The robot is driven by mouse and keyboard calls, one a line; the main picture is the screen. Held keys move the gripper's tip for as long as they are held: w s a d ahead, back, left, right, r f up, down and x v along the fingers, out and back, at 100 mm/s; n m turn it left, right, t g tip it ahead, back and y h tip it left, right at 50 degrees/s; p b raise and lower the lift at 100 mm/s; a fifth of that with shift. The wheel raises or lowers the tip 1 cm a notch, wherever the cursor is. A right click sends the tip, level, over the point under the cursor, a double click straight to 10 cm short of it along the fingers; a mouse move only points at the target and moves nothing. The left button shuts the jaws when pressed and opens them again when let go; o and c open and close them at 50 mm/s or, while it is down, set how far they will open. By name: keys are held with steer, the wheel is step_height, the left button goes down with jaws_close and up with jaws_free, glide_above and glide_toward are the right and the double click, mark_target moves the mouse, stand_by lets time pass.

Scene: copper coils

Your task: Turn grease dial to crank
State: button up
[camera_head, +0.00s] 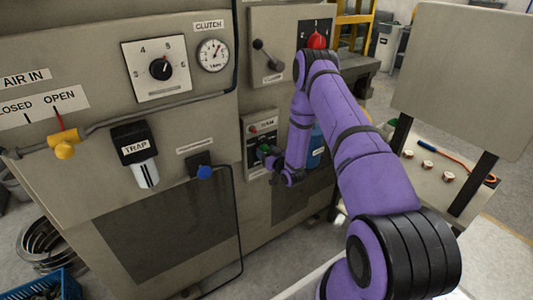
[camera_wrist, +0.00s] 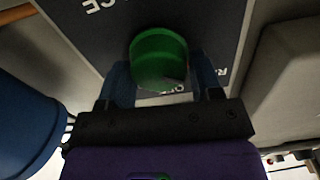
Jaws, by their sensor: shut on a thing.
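A green knob (camera_wrist: 158,55) sits on a dark plate (camera_wrist: 215,25) with white lettering, only partly readable in the wrist view. My gripper (camera_wrist: 160,82) is shut on this knob, with one finger on each side. In the head view the green knob (camera_head: 263,148) is small and partly covered by my gripper (camera_head: 268,157), low on a grey panel (camera_head: 255,182). I cannot read its pointer or the full label words. A red dial (camera_head: 317,41) on a black plate is higher up, partly behind my arm.
A lever (camera_head: 268,57), a black numbered knob (camera_head: 160,69), a gauge (camera_head: 212,54) and a yellow valve (camera_head: 65,143) are on the machine. A bench (camera_head: 425,185) holds copper coils.

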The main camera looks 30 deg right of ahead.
steer(key=shift+d+f+m, duration=0.1)
steer(key=shift+f+m, duration=0.05)
steer(key=shift+m, duration=3.7)
steer(key=shift+d+f+m, duration=0.1)
steer(key=shift+f+m, duration=0.05)
steer(key=shift+m, duration=3.65)
steer(key=shift+d+f+m, duration=0.1)
steer(key=shift+f+m, duration=0.05)
steer(key=shift+m, duration=3.7)
steer(key=o, duration=0.9)
steer(key=shift+s, duration=0.1)
steer(key=s, duration=1)
steer(key=shift+s+d, duration=0.15)
steer(key=shift+s, duration=0.15)
